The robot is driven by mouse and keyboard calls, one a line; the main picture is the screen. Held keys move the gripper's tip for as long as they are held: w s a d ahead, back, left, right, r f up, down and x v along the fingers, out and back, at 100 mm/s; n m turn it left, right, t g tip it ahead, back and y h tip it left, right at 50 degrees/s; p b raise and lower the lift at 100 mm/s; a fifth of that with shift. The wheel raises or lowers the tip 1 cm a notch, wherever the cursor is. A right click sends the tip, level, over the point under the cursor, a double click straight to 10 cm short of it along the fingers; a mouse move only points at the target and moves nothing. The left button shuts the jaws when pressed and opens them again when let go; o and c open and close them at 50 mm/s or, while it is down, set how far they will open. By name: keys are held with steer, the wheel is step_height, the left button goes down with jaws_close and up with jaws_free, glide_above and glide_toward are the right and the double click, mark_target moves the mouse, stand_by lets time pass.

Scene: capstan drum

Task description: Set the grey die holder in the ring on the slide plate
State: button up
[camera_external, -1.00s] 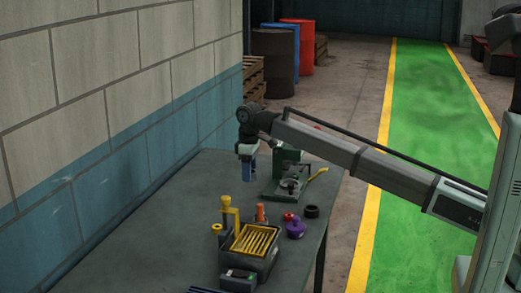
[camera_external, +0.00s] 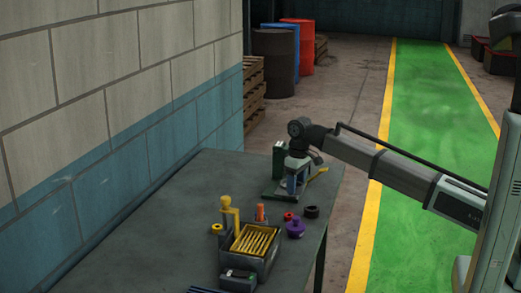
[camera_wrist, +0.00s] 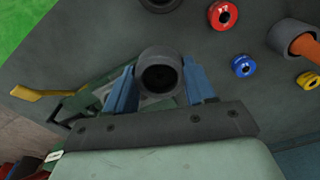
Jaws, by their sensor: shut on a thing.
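My gripper (camera_wrist: 158,88) has blue fingers and is shut on the grey die holder (camera_wrist: 160,70), a dark grey round piece with a hollow centre, between the fingertips in the wrist view. In the external view my gripper (camera_external: 293,187) is over the green machine (camera_external: 279,160) at the far right of the table. The machine's green base and plate (camera_wrist: 100,95) show partly behind my left finger in the wrist view. The ring on the slide plate is hidden by the gripper and holder, so I cannot tell whether the holder is in it or above it.
A yellow lever (camera_external: 317,174) sticks out right of the machine. The table's left part (camera_external: 160,220) is clear.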

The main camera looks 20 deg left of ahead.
steer(key=w+d+f+m, duration=0.2)
steer(key=w+d, duration=0.6)
steer(key=d, duration=0.4)
steer(key=w+d+f+m, duration=0.1)
steer(key=w+d+m, duration=0.1)
steer(key=w+d, duration=0.75)
steer(key=w+d+f+m, duration=0.2)
steer(key=w+d, duration=0.4)
steer(key=d, duration=0.8)
steer(key=w+d+m, duration=0.2)
steer(key=w+d, duration=0.1)
steer(key=d, duration=1.1)
steer(key=w+d+f+m, duration=0.1)
steer(key=w+d+m, duration=0.2)
steer(key=d, duration=1.1)
steer(key=w+d+m, duration=0.3)
steer(key=w+d, duration=0.2)
steer(key=d, duration=0.8)
steer(key=shift+d+f, duration=0.4)
steer(key=shift+f, duration=0.1)
